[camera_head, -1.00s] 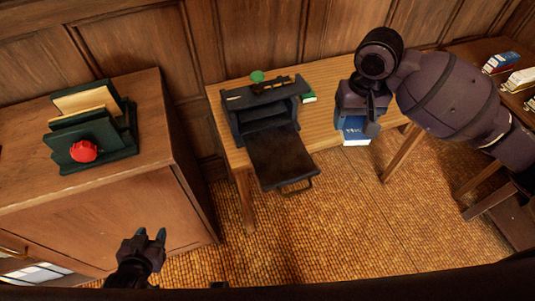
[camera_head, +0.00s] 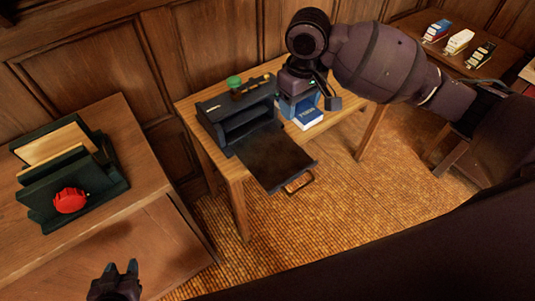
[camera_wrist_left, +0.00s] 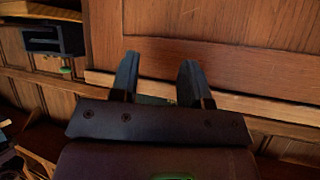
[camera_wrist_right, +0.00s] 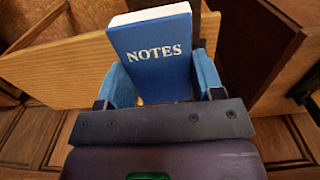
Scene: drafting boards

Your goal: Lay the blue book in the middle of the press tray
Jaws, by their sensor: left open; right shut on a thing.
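The blue book (camera_head: 308,119), marked "NOTES" in the right wrist view (camera_wrist_right: 155,55), is between the fingers of my right gripper (camera_head: 299,97), which is shut on it. The book is at the right side of the dark press (camera_head: 240,112), over the wooden table; whether it touches the table is unclear. The press tray (camera_head: 272,158) is pulled out toward the front, past the table edge, with a handle at its end. It looks empty. My left gripper (camera_head: 122,268) is open and empty near the front of the left cabinet; it also shows in the left wrist view (camera_wrist_left: 160,80).
A dark green rack (camera_head: 85,190) with a red knob (camera_head: 70,200) stands on the left cabinet (camera_head: 150,215). A green knob tops the press. Several small books (camera_head: 459,42) stand on a shelf at the back right. The floor before the press is clear.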

